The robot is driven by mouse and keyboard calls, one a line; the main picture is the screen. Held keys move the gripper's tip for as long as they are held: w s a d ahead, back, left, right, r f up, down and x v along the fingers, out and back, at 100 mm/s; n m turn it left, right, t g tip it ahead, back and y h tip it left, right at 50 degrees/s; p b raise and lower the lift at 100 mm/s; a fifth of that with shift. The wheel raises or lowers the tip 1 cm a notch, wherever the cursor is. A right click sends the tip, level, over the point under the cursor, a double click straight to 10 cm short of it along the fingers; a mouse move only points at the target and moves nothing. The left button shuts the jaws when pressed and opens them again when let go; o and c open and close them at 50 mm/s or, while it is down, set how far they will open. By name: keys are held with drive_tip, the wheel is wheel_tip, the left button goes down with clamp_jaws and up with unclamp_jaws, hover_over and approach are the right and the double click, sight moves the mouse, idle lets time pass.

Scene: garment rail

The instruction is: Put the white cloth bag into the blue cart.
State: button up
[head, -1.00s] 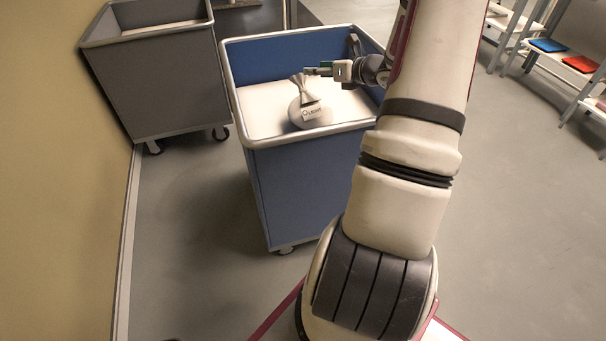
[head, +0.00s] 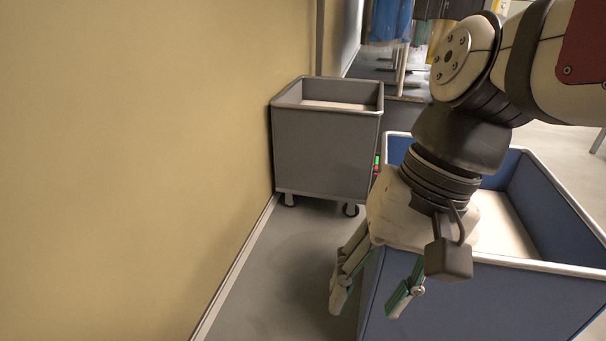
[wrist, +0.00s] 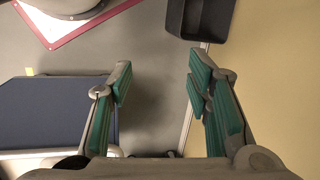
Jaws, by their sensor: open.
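The blue cart (head: 485,305) stands at the right in the head view, with part of its pale inner floor showing. A blue panel of it also shows at the left in the wrist view (wrist: 50,112). My gripper (head: 368,298) is open and empty, pointing down outside the cart's near left corner. In the wrist view its green-padded fingers (wrist: 160,72) are spread apart with bare floor between them. The white cloth bag is in neither current view. My arm hides part of the cart's inside.
A grey cart (head: 325,150) on casters stands farther back against the yellow wall (head: 150,150). Bare floor (head: 280,270) lies between the wall and the blue cart. A dark bin (wrist: 202,18) stands by the wall in the wrist view.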

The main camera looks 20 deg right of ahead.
drive_tip(key=s+d+f+n+h, duration=0.1)
drive_tip(key=s+d+n+h, duration=0.2)
drive_tip(key=s, duration=0.3)
drive_tip(key=shift+s+d+n, duration=0.25)
drive_tip(key=shift+d+n, duration=0.2)
drive_tip(key=shift+n, duration=0.25)
drive_tip(key=shift+r, duration=0.1)
wheel_tip(320, 180, up, 32)
drive_tip(key=t+p, duration=0.4)
drive_tip(key=p, duration=2.6)
drive_tip(key=shift+d+p, duration=0.2)
drive_tip(key=shift+p, duration=0.1)
drive_tip(key=shift+r, duration=0.1)
